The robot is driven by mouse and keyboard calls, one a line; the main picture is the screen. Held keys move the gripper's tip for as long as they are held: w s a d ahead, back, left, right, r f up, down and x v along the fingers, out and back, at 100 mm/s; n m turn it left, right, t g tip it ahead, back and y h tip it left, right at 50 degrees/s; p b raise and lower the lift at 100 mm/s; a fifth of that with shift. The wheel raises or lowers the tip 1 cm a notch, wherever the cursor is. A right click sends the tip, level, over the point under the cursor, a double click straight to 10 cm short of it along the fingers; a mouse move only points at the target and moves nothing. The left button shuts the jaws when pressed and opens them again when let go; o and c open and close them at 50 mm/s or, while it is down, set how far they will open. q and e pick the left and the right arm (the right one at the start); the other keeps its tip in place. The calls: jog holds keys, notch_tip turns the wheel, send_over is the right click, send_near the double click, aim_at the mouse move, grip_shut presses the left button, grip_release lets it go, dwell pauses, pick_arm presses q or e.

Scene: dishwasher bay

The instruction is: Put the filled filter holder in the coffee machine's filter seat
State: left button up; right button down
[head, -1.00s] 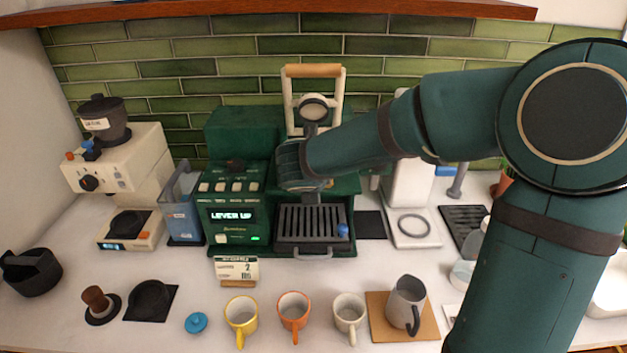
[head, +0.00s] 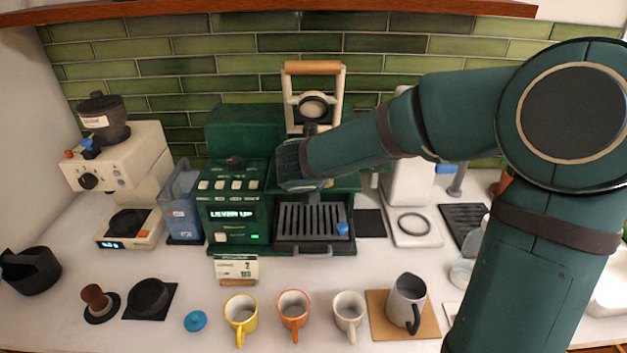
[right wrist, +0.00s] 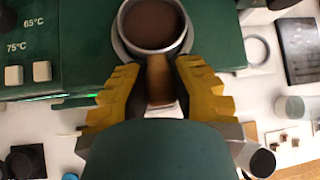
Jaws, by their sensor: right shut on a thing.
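The filter holder, a round metal basket filled with brown grounds (right wrist: 153,24), shows at the top of the right wrist view. My right gripper (right wrist: 160,72) has its yellow fingers shut on the holder's brown handle (right wrist: 159,82). The dark green coffee machine (head: 240,127) stands against the tiled wall in the head view, its display reading "LEVER UP". Its lever (head: 314,68) with a wooden bar is raised. My right wrist hides the holder and the area above the drip tray (head: 313,222) in the head view. I cannot tell whether the holder touches the seat. My left gripper is not in view.
A cream grinder (head: 120,160) and a blue-grey container (head: 182,205) stand left of the machine. A white scale-like device (head: 414,222) stands right. Yellow (head: 241,313), orange (head: 293,310) and cream (head: 349,311) mugs and a grey pitcher (head: 405,298) line the front.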

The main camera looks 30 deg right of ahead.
jog(key=c, duration=0.9)
grip_release()
jog(key=shift+o, duration=0.2)
jog(key=v, duration=1.2)
jog(key=shift+s, duration=0.1)
